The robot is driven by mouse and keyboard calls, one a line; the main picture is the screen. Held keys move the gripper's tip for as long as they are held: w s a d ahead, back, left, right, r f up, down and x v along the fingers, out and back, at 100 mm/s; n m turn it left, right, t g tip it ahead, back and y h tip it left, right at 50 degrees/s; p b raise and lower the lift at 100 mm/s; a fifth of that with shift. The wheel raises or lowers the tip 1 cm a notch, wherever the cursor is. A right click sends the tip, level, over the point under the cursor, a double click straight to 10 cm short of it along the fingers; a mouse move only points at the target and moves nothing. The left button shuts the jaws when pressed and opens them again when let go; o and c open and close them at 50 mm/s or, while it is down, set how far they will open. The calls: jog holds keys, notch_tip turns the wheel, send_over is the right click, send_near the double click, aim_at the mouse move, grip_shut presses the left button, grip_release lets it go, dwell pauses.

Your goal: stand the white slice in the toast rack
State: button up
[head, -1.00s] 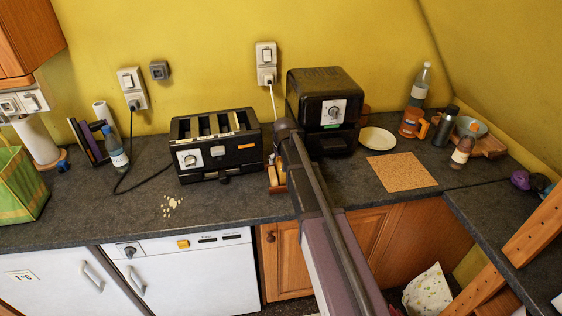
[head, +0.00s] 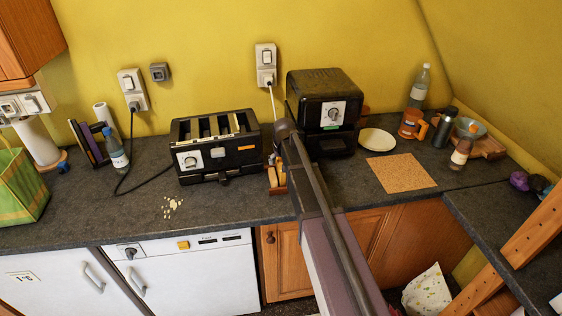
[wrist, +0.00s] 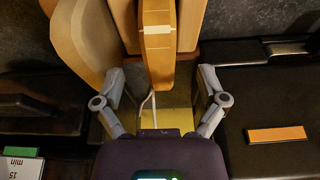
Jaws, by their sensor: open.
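A small wooden rack (head: 277,189) stands on the counter between the toaster and the black oven, partly hidden behind my arm in the head view. In the wrist view, an upright slice with a brown edge and a pale band (wrist: 158,55) lies between the fingers of my gripper (wrist: 161,80). The fingers are open, one on each side, with gaps to it. A larger tan slice-like piece (wrist: 85,40) is beside it on the left. I cannot tell for sure which piece is the white slice. Its lower part is hidden.
The black toaster (head: 215,150) is close on the rack's left and the black oven (head: 325,95) close on its right. A white plate (head: 377,139) and a cork mat (head: 402,173) lie further right. Crumbs (head: 171,207) lie on otherwise clear counter in front of the toaster.

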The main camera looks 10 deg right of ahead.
jog(key=shift+p+v, duration=1.7)
jog(key=shift+v, duration=0.2)
dwell(1.1)
jog(key=s+f+g+b, duration=0.1)
jog(key=s+f+g, duration=0.1)
jog(key=s, duration=2.5)
jog(key=shift+s+d+g, duration=0.4)
jog(key=shift+d+g, duration=0.05)
jog(key=shift+g, duration=0.25)
